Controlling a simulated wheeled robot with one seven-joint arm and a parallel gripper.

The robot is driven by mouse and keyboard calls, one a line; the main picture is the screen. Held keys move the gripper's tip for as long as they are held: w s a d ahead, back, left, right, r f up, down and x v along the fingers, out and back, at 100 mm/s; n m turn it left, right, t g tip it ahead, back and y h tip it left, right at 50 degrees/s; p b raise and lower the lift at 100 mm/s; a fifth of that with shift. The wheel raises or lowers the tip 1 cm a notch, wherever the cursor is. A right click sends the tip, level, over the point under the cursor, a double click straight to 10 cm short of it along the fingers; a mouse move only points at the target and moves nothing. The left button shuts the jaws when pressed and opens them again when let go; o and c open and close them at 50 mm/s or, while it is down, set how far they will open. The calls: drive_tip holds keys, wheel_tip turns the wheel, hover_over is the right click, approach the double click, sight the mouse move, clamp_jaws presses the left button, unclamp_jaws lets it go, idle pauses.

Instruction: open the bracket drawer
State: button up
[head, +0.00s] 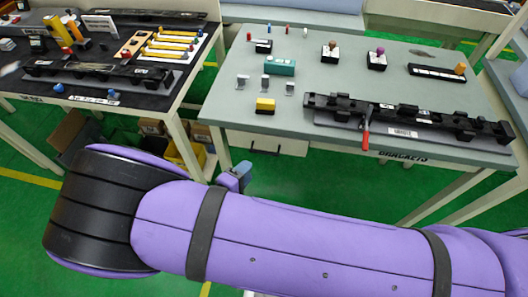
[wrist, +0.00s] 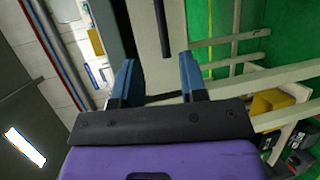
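Nothing is between the fingertips. In the head view my gripper (head: 240,171) is small, below and left of the drawer, mostly behind my arm.
The grey table (head: 335,70) carries a long black trim part (head: 420,118), a red-handled tool (head: 366,128), a yellow block (head: 265,105) and small clips. A dark table (head: 190,88) stands left, with boxes and a yellow bin (head: 188,155) beneath. Green floor is open in front.

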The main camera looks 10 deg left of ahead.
sight(264, 153)
drive_tip(key=x, duration=1)
drive_tip(key=shift+w+f, duration=0.15)
drive_tip(key=shift+w, duration=0.15)
clamp_jaws()
